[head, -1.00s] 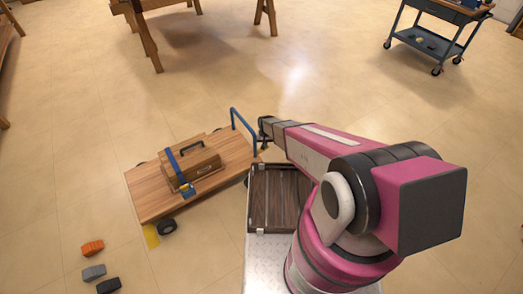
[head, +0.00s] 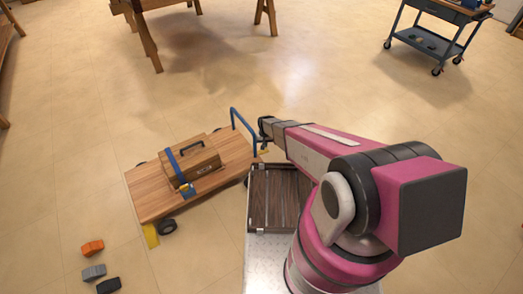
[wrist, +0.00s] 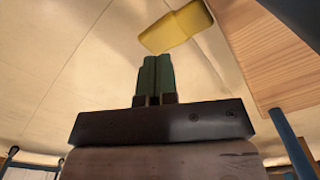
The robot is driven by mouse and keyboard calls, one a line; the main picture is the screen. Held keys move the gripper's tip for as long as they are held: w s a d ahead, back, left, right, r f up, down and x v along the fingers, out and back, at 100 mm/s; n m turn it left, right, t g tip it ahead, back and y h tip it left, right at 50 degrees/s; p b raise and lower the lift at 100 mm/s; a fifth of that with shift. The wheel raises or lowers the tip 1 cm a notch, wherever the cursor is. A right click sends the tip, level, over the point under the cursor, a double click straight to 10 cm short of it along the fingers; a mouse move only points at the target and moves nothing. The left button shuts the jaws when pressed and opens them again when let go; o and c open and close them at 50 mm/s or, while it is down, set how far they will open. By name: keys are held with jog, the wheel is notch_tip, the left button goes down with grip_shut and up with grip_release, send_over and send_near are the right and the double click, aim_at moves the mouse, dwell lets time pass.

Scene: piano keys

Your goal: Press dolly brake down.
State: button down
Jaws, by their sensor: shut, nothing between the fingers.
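The dolly has a flat wooden deck (head: 145,198) and a blue handle (head: 243,130) at its right end. In the wrist view a yellow pedal (wrist: 177,27), which looks like the brake, sticks out beside the wooden deck (wrist: 265,55). My gripper (wrist: 156,62) is shut and empty, its green fingertips pointing at the pedal and just short of it in the picture. I cannot tell whether they touch. In the head view my gripper (head: 264,140) is beside the handle, its tips mostly hidden.
A strapped wooden case (head: 197,160) sits on the deck. A yellow piece (head: 150,235) stands at the deck's near edge by a black wheel. Orange (head: 92,247), grey and black blocks lie on the floor at lower left. A dark slatted tray (head: 275,198) is near my arm.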

notch_tip(320, 180, up, 7)
jog(key=shift+f, duration=0.15)
dwell(0.4)
